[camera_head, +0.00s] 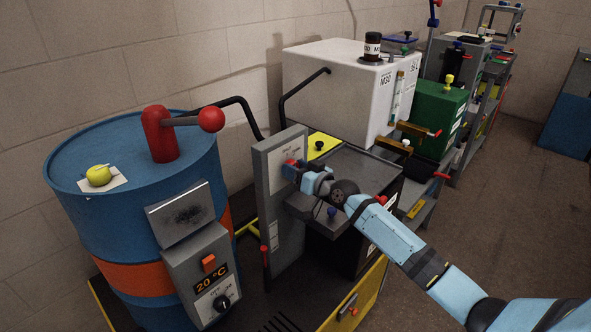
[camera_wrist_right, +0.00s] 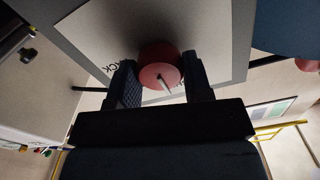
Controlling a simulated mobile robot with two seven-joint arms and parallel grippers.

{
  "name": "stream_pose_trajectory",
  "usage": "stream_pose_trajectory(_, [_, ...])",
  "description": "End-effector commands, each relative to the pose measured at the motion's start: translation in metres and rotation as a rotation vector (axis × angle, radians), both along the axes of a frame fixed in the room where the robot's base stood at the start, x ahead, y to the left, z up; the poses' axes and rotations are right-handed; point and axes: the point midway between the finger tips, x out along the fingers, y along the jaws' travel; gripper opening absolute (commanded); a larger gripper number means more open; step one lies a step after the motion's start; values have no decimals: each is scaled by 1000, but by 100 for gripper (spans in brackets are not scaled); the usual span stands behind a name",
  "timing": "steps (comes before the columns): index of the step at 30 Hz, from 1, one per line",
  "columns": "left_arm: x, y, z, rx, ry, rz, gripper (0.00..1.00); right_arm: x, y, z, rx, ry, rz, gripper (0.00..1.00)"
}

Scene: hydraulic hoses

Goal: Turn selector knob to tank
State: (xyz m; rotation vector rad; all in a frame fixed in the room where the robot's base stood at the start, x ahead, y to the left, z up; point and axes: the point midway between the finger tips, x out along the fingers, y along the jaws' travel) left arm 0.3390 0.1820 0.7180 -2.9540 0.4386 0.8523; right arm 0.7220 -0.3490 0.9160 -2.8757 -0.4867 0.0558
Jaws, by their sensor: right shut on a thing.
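In the head view my right gripper (camera_head: 297,169) reaches the panel from the right. The pointer line runs slantwise in the wrist view. The plate's lettering is mostly hidden by the fingers, so the position it points to is unclear. My left gripper is out of view.
A blue and orange drum (camera_head: 86,220) with a red-handled pump (camera_head: 161,135) and a control box (camera_head: 200,280) stands left of the panel (camera_head: 280,205). A white tank (camera_head: 325,90) and a green box (camera_head: 437,112) stand behind. The floor at the right is open.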

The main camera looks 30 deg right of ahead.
Motion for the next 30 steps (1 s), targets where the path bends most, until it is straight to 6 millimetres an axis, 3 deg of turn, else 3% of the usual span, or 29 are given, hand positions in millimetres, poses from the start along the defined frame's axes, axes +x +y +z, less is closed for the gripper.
stream_pose_trajectory(11, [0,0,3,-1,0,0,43,0,0,0,139,48,0,22])
stream_pose_trajectory(30, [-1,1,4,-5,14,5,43,0,-1,0,645,226,0,22])
